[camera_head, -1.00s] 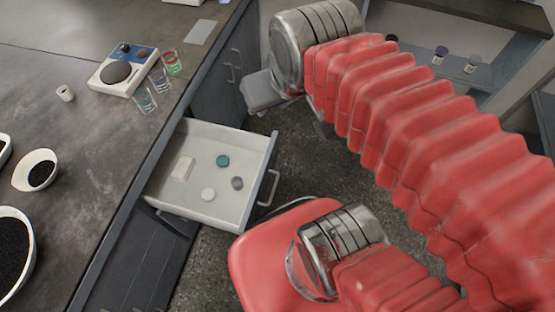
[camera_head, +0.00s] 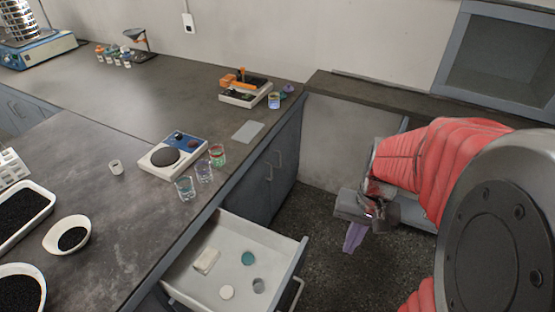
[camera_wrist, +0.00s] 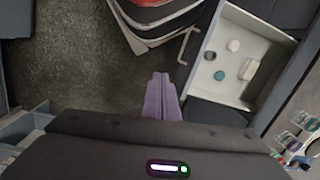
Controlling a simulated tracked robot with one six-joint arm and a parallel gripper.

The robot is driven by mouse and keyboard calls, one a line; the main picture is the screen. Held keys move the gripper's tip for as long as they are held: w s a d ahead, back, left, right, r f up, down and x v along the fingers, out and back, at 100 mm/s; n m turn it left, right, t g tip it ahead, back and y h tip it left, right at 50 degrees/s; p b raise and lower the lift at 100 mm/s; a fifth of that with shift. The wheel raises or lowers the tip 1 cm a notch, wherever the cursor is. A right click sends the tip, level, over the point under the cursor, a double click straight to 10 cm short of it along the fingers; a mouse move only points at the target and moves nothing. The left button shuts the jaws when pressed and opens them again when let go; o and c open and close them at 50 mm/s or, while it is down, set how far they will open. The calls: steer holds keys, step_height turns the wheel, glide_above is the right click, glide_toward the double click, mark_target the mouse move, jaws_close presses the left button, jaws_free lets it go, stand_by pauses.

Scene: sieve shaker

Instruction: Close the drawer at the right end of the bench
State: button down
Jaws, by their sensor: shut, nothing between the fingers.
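The drawer (camera_head: 205,292) is pulled out from the dark bench front, at the lower middle of the head view. It holds a teal disc, a white disc, a grey disc and a pale block. Its metal bar handle (camera_head: 297,292) is on the outer front. In the wrist view the open drawer (camera_wrist: 222,95) is at the upper right, with its handle (camera_wrist: 184,45) toward my side. My gripper (camera_head: 353,238) has purple fingers, closed together and empty. It hangs over the floor, right of and beyond the drawer, apart from it. The fingers (camera_wrist: 161,95) point toward the floor beside the drawer front.
On the bench top (camera_head: 120,80) near the drawer stand a balance (camera_head: 172,155) and several small glasses. Closed cabinet doors (camera_head: 265,170) lie beyond the drawer. A lower side counter (camera_head: 340,90) runs along the back wall. The speckled floor (camera_head: 320,265) between is clear.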

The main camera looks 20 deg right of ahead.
mark_target(303, 251)
steer(key=s+d+f+m+t+y, duration=0.1)
steer(key=s+f+m+t+y, duration=0.15)
steer(key=f+m+y, duration=0.7)
steer(key=s+d+f+m+t+y, duration=0.3)
steer(key=f+m, duration=0.4)
steer(key=f, duration=0.8)
steer(key=w+d+m+t, duration=0.3)
steer(key=w+t, duration=0.3)
steer(key=t, duration=0.1)
steer(key=shift+w+r+h, duration=0.25)
steer(key=shift+r+h, duration=0.1)
steer(key=shift+m, duration=0.25)
steer(key=x, duration=1.3)
steer(key=shift+w+a, duration=0.25)
steer(key=shift+w, duration=0.05)
steer(key=shift+w+a, duration=0.1)
steer(key=shift+w, duration=0.1)
